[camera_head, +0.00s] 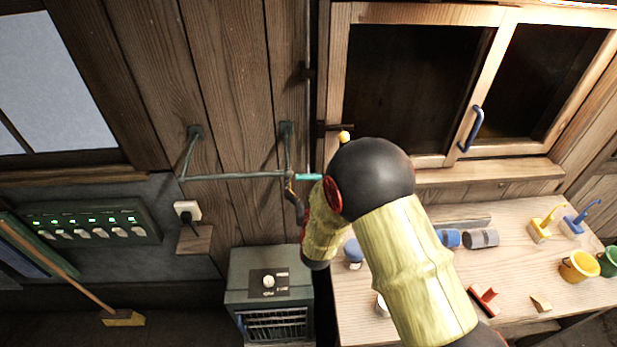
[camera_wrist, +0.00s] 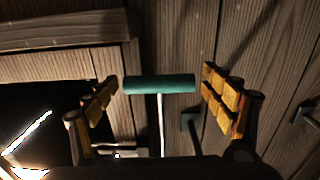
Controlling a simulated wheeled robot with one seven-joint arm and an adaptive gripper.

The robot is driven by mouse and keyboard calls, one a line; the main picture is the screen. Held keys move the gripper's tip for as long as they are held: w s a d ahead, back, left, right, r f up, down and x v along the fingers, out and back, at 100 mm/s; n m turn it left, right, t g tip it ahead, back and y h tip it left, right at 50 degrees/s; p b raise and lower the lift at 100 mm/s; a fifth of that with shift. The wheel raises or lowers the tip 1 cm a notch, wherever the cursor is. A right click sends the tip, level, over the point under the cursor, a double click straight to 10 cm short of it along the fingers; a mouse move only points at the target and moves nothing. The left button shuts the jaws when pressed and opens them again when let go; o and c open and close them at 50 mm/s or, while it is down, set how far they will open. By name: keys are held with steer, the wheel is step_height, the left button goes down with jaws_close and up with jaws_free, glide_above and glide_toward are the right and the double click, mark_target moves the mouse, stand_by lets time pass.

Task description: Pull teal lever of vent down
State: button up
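The teal lever grip (camera_head: 308,177) sits at the right end of a thin grey-green bar (camera_head: 235,176) on the wooden wall. In the wrist view the grip (camera_wrist: 160,84) is a teal cylinder on a pale rod, lying crosswise between my fingers. My gripper (camera_wrist: 158,81) is open, with yellow-padded fingers to the left and right of the grip and a gap on both sides. In the head view my gripper (camera_head: 292,190) is just below and left of the grip, partly hidden by my arm. Which part is the vent is unclear.
Wall brackets (camera_head: 286,128) hold the bar. A glass-fronted cabinet (camera_head: 340,70) is at upper right, above a workbench (camera_head: 400,285) with cups, brushes and blocks. A grey heater-like box (camera_head: 245,262) stands below. A switch panel (camera_head: 90,222) is at left.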

steer(key=shift+o, duration=1)
steer(key=shift+s, duration=0.1)
steer(key=s, duration=1.1)
steer(key=shift+s, duration=0.4)
steer(key=shift+c, duration=0.3)
